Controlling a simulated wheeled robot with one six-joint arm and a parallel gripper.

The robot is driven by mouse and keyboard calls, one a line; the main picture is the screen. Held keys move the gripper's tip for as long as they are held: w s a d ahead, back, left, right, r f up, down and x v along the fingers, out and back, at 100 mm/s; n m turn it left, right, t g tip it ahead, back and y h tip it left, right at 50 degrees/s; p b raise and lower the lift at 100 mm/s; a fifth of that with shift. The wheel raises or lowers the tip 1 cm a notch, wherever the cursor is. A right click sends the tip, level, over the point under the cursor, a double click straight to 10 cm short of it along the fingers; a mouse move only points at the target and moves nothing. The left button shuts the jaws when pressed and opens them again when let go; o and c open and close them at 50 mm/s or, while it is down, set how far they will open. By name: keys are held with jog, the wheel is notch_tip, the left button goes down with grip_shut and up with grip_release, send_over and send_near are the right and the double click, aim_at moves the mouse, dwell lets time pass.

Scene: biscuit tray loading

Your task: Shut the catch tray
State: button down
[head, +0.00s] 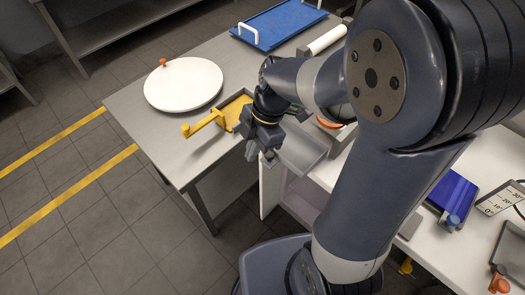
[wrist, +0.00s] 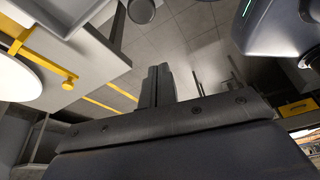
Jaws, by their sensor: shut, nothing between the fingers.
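A grey metal tray (head: 303,153), which looks like the catch tray, juts out past the front of the white counter, beside the steel table. Part of it is hidden behind my arm. My gripper (head: 252,157) is shut and empty, pointing down just left of the tray's outer end. I cannot tell whether it touches the tray. In the wrist view the shut fingers (wrist: 156,86) stand against the floor, with nothing between them.
A yellow lever with a knob (head: 187,131) sticks out left of my gripper; it also shows in the wrist view (wrist: 69,83). A round white board (head: 183,88) and a blue tray (head: 283,22) are on the steel table (head: 165,135). Open floor lies left.

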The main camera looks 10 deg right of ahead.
jog(key=shift+w+d+f+p, duration=0.25)
jog(key=shift+d+f+p, duration=0.15)
jog(key=shift+d+f, duration=0.4)
jog(key=shift+w+d+f+p, duration=0.25)
jog(key=shift+d+f+p, duration=0.25)
jog(key=shift+f, duration=0.4)
jog(key=b, duration=0.4)
send_over(286, 143)
jog(key=shift+w+d, duration=0.1)
jog(key=shift+d, duration=0.1)
jog(key=shift+a+p, duration=0.1)
jog(key=shift+p, duration=0.2)
jog(key=shift+a, duration=0.1)
